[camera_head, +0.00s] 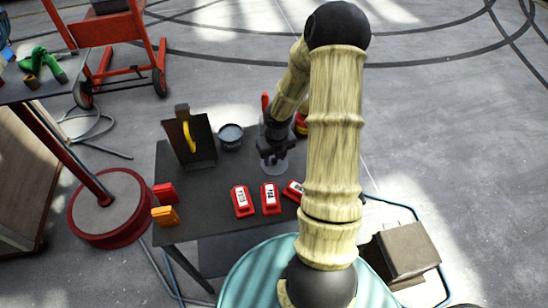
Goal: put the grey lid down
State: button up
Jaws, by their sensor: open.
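A light grey round piece, which looks like the grey lid (272,168), lies on the dark table (208,218), in front of the middle of its back edge. My gripper (272,158) is directly over it, pointing down, and is open. The gripper hides part of the lid, so I cannot tell whether the fingers touch it. A dark round pot (231,136) stands to the left of the gripper, near the table's back edge.
Red blocks with white labels (242,201) stand along the table's front. A dark upright panel with a yellow handle (190,138) stands at the back left. Red and orange blocks (165,215) sit at the left edge. My arm hides the table's right side.

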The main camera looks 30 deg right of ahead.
aim_at(276, 167)
notch_tip(276, 167, up, 11)
jog(key=s+p, duration=0.1)
jog(key=p, duration=0.2)
jog(key=shift+s, duration=0.2)
jog(key=shift+r, duration=0.15)
jog(key=w+a+r+n+t, duration=0.35)
jog(key=a+r+n, duration=0.45)
jog(key=n, duration=1.1)
jog(key=s+a+r+n+g, duration=0.1)
jog(key=s+a+n, duration=0.1)
jog(key=s+n, duration=0.5)
jog(key=s+a+r+n+g, duration=0.1)
jog(key=s+a+n, duration=0.2)
jog(key=s+n, duration=0.4)
jog(key=n, duration=0.4)
jog(key=shift+s+a, duration=0.15)
jog(key=shift+a, duration=0.15)
